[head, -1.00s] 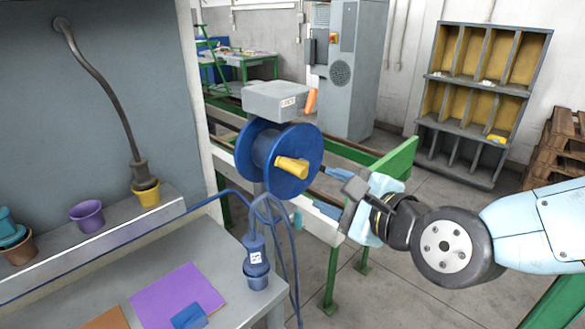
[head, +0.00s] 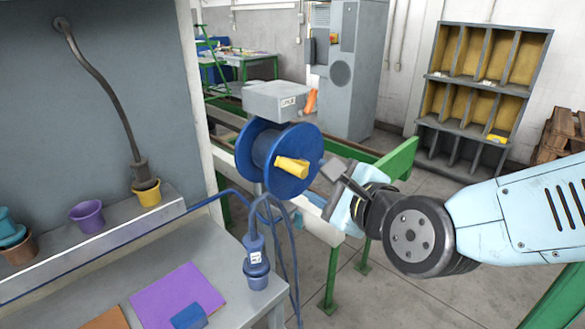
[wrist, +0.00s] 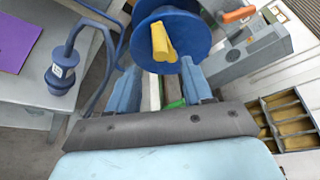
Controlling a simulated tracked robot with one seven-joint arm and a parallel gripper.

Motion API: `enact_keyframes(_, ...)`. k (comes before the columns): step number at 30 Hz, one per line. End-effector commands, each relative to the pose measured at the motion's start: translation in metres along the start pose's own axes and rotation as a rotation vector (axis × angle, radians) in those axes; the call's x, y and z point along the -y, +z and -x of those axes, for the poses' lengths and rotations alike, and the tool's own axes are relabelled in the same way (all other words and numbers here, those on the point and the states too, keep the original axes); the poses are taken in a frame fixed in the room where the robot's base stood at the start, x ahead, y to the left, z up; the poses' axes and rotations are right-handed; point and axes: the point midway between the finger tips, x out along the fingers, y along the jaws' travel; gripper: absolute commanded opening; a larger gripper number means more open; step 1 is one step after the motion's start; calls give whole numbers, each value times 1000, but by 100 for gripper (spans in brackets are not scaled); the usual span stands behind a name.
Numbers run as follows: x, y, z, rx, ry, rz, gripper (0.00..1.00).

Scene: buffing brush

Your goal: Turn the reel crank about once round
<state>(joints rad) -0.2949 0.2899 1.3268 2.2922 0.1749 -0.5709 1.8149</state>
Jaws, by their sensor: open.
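The blue reel (head: 304,150) hangs under a grey box (head: 280,99), its round face turned toward me. A yellow crank handle (head: 292,168) sticks out from its face; it also shows in the wrist view (wrist: 162,42). My gripper (wrist: 160,82) is open and empty. In the wrist view its two blue fingers are spread, with the handle beyond their tips and roughly between them in the picture. Nothing lies in the jaws. In the head view the gripper is just right of the reel, its fingers mostly hidden behind the wrist parts.
An orange lever (head: 311,101) sits on the box's right side. A green rail (head: 400,158) runs behind the gripper. A shelf rack (head: 475,120) stands at the back right.

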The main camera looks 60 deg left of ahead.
Motion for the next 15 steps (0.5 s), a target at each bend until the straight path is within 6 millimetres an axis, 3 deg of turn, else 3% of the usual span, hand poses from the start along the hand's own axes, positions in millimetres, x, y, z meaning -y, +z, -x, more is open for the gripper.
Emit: enact_keyframes(15,-2,1,-38,2,3,0,51)
